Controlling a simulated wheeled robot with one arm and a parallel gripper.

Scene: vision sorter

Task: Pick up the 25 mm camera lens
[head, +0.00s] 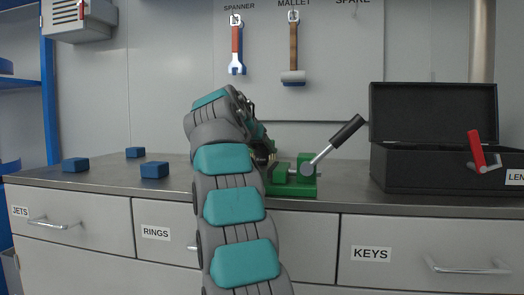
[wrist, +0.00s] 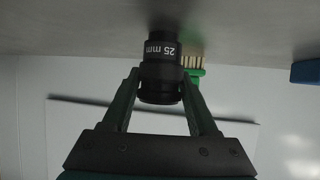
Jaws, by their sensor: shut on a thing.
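The black 25 mm camera lens (wrist: 160,70) shows in the wrist view, with "25 mm" in white on its barrel, upside down in the picture. My gripper (wrist: 160,85) has one finger on each side of the lens and is shut on it. The lens's far end is close to the grey worktop; I cannot tell whether it touches. In the head view my arm hides most of the gripper, and only a small dark and brass-coloured bit (head: 262,156) shows beside the arm, which I cannot identify surely.
A green vise (head: 295,185) with a raised lever stands right of my arm. An open black case (head: 425,165) with a red-handled latch is at the right. Several blue blocks (head: 155,170) lie at the left. A green brush (wrist: 195,68) is behind the lens.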

